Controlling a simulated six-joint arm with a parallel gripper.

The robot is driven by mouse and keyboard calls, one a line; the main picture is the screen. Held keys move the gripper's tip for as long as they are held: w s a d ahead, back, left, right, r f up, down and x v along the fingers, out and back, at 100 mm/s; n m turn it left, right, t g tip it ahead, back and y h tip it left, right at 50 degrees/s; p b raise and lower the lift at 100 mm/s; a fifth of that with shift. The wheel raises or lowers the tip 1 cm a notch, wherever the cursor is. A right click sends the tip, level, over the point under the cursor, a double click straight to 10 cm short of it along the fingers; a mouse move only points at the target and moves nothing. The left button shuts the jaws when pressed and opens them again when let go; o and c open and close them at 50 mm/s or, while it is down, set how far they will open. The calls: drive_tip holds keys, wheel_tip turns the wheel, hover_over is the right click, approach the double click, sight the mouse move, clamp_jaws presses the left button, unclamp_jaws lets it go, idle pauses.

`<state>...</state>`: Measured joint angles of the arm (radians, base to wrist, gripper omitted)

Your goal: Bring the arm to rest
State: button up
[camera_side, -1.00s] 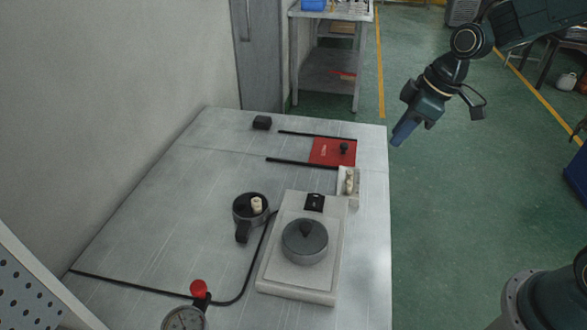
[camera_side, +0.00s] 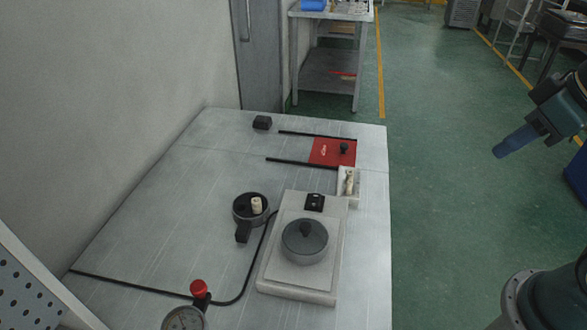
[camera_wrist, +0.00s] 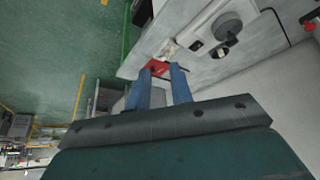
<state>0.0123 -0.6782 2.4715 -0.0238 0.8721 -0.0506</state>
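My gripper (camera_side: 503,151) hangs in the air at the right of the side view, well clear of the table and over the green floor. In that view its blue fingers overlap into one shape. In the wrist view my gripper (camera_wrist: 160,70) shows its two blue fingers spread apart with nothing held between them, so it is open and empty. The metal table (camera_side: 200,220) stands to the left of my gripper in the side view.
On the table are a red plate (camera_side: 325,151) between black rails, a white machine with a round lid (camera_side: 305,245), a black pot (camera_side: 240,212), a small pale tray (camera_side: 352,200), a black block (camera_side: 262,122) and a gauge (camera_side: 184,319). The floor (camera_side: 440,190) beside the table is open.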

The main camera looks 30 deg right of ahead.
drive_tip(key=shift+s+d+m, duration=0.1)
drive_tip(key=shift+s+m, duration=0.2)
drive_tip(key=shift+s, duration=0.6)
